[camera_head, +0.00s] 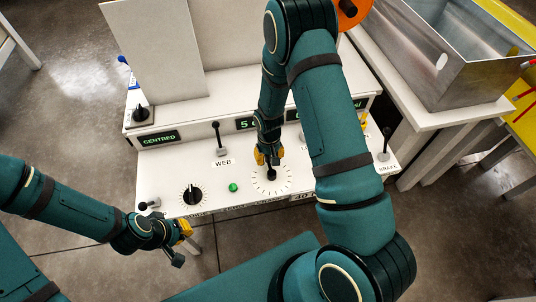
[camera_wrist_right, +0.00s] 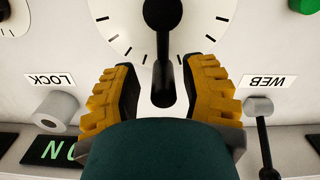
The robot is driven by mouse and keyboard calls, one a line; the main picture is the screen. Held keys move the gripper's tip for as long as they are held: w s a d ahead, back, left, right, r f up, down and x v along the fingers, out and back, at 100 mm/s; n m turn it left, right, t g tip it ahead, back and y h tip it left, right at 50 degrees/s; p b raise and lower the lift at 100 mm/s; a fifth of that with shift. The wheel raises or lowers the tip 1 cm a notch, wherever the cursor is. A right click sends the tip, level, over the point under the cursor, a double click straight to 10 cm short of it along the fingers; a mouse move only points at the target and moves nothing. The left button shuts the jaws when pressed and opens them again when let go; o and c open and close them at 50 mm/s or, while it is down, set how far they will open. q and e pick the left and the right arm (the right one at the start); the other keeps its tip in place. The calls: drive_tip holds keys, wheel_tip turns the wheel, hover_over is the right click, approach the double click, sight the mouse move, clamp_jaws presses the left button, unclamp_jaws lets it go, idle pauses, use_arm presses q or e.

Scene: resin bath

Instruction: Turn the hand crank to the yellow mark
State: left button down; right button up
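The hand crank (camera_head: 271,174) is black and sits on a white round dial (camera_head: 285,186) with black tick marks, near the front of the white console. My right gripper (camera_head: 268,157) is over the dial. In its wrist view the right gripper (camera_wrist_right: 162,72) is open, with a yellow-padded finger on each side of the crank arm and gaps visible. I cannot make out a yellow mark on the dial. My left gripper (camera_head: 184,230) hangs off the console's front left; its opening is unclear.
The WEB lever (camera_head: 217,135), a black knob (camera_head: 192,194) and a green button (camera_head: 233,187) stand near the dial. The BRAKE lever (camera_head: 386,142) is at the right. A metal bath (camera_head: 430,60) stands at the back right. My right arm covers part of the console.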

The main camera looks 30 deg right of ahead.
drive_tip(key=shift+w+r, duration=0.1)
drive_tip(key=shift+w, duration=0.05)
drive_tip(key=shift+r, duration=0.25)
wheel_tip(320, 180, up, 11)
drive_tip(key=shift+r, duration=0.2)
idle(0.6)
